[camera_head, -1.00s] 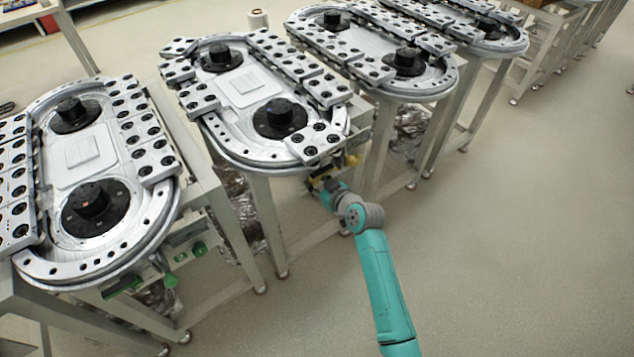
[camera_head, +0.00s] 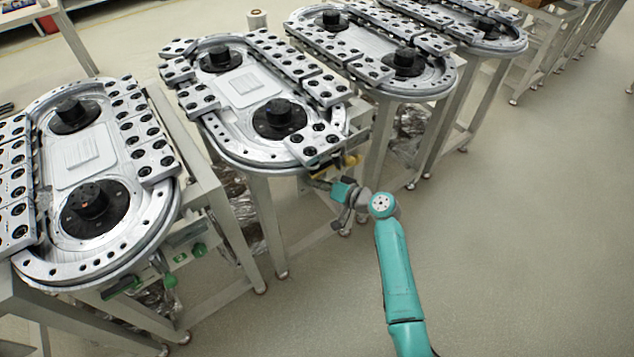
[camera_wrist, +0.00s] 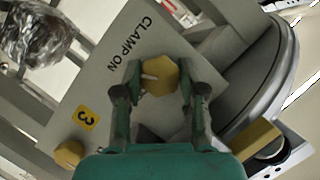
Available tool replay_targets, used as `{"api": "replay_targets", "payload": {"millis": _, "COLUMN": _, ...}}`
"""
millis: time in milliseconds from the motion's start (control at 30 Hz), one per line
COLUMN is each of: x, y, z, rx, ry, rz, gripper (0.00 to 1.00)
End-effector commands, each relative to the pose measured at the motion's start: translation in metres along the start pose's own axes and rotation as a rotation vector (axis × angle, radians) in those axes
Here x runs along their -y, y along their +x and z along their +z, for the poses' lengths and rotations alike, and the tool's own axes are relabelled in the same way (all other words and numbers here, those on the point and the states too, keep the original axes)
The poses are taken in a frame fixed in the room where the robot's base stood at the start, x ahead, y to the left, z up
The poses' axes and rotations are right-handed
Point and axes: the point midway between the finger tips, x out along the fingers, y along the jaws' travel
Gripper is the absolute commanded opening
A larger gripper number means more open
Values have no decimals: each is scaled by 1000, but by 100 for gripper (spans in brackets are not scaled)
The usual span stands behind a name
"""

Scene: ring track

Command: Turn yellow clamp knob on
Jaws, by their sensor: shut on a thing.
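The yellow clamp knob (camera_wrist: 158,76) shows in the wrist view on a grey panel (camera_wrist: 120,50) printed "CLAMP ON". My gripper (camera_wrist: 160,80) has one finger on each side of the knob and is shut on it. A short white mark on the knob points to the left in the picture. In the head view my gripper (camera_head: 320,184) is at the near end of the second ring track (camera_head: 262,162), below its rim. The knob itself cannot be made out there.
A second yellow knob (camera_wrist: 69,152) and a yellow "3" tag (camera_wrist: 85,118) are on the panel. A yellow block (camera_wrist: 255,139) sits by the track's curved rim (camera_wrist: 282,75). Crumpled clear wrap (camera_wrist: 38,35) lies beyond. The floor (camera_head: 520,240) on the right is clear.

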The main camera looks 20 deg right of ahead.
Motion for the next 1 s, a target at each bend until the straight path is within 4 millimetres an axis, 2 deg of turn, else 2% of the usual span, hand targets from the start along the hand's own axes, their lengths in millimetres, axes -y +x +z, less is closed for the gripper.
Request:
{"api": "replay_targets", "payload": {"millis": 500, "x": -2, "y": 0, "z": 1, "rx": 1, "ry": 384, "rz": -157, "gripper": 5}}
{"api": "replay_targets", "payload": {"millis": 1000, "x": -2, "y": 0, "z": 1, "rx": 0, "ry": 509, "rz": -209, "gripper": 6}}
